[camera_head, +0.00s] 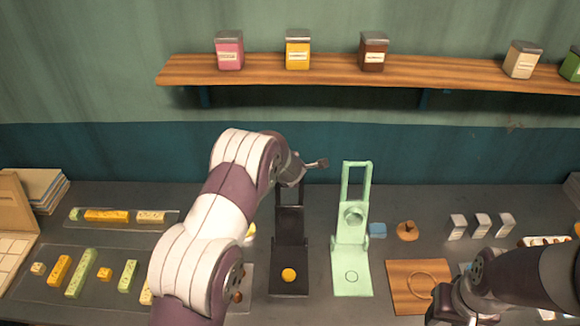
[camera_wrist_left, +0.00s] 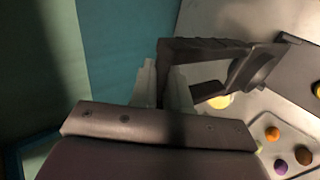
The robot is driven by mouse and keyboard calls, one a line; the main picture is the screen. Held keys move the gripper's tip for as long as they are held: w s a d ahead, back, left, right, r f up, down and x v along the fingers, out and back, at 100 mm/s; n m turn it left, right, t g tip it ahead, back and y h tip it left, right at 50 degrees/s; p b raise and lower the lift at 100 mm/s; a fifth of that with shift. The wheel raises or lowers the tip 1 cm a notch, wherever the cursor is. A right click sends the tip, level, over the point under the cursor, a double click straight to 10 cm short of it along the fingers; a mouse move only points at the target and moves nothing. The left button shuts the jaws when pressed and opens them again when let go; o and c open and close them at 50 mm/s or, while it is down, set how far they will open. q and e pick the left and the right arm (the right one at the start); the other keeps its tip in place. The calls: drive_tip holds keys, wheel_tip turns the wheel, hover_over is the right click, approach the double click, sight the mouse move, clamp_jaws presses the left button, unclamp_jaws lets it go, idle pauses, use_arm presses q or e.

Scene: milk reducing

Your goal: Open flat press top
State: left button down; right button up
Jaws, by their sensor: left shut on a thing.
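The black flat press (camera_head: 289,258) stands on the dark counter near the middle. Its top is swung up from the base and leans back. A round yellow piece (camera_head: 288,275) sits on its base. My left gripper is shut on the press top's handle; in the left wrist view its pale fingers (camera_wrist_left: 165,88) close around the dark handle bar (camera_wrist_left: 200,48). In the head view my left wrist hides most of this grip. My right gripper (camera_head: 440,306) is low at the right, away from the press; its fingers are too dark to read.
A pale green press (camera_head: 352,262) stands open, close to the right of the black one. A wooden board (camera_head: 408,290) lies farther right. Trays (camera_head: 62,285) of colored pieces are at the left. A shelf (camera_head: 330,73) with jars runs above the counter.

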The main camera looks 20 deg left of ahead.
use_arm(q)
drive_tip(key=shift+s+f, duration=0.35)
drive_tip(key=shift+f, duration=0.25)
drive_tip(key=c, duration=1.2)
unclamp_jaws()
drive_tip(key=shift+w, duration=0.2)
drive_tip(key=shift+r, duration=0.1)
drive_tip(key=shift+r, duration=0.25)
drive_tip(key=b+v, duration=0.2)
drive_tip(key=v, duration=1)
drive_tip(key=shift+r, duration=0.2)
drive_tip(key=shift+s, duration=0.1)
